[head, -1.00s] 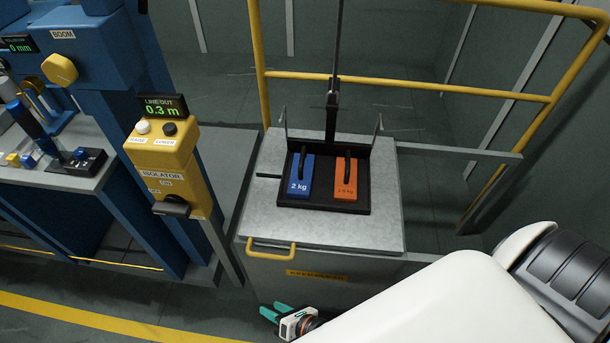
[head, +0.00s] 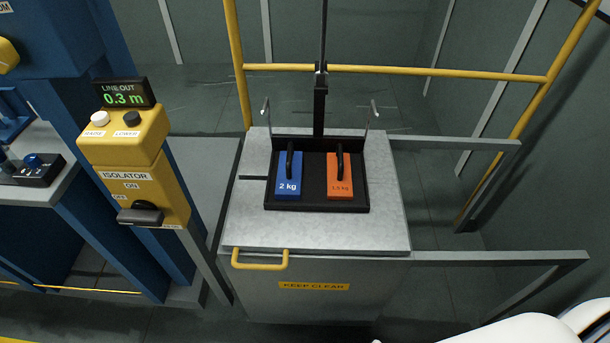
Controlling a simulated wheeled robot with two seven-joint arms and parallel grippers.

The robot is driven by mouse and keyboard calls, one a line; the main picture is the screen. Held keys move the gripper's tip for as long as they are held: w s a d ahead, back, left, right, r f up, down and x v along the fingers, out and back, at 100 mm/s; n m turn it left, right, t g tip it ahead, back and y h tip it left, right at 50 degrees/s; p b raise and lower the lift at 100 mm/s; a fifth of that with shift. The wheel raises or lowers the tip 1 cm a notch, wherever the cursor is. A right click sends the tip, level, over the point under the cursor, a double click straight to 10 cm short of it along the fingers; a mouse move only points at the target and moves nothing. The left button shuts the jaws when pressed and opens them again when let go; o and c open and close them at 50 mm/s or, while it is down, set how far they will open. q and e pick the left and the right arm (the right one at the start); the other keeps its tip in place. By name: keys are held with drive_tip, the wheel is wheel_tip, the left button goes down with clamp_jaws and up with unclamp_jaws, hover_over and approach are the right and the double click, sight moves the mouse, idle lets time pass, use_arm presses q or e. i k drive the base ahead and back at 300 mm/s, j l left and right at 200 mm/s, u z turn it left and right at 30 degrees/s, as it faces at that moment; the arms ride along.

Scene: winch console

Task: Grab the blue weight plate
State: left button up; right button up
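The blue weight plate (head: 288,184), marked 2 kg, stands in a black tray (head: 314,200) on top of a grey metal cabinet. A black handle rises from the plate. An orange weight plate (head: 340,184), which seems to read 1.5 kg, stands to its right in the same tray, with a gap between them. Neither gripper is in the head view. Only a white part of my arm shows at the bottom right corner.
A black vertical rod (head: 321,90) rises behind the tray. Two thin metal posts flank it. A yellow handle (head: 260,262) sticks out from the cabinet front (head: 300,302). A yellow isolator box (head: 135,165) stands to the left. Yellow rails (head: 420,72) run behind.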

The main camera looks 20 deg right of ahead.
sight(288, 173)
drive_tip(key=i+j+z, duration=0.25)
drive_tip(key=j, duration=0.45)
drive_tip(key=j+z, duration=0.25)
drive_tip(key=j, duration=0.4)
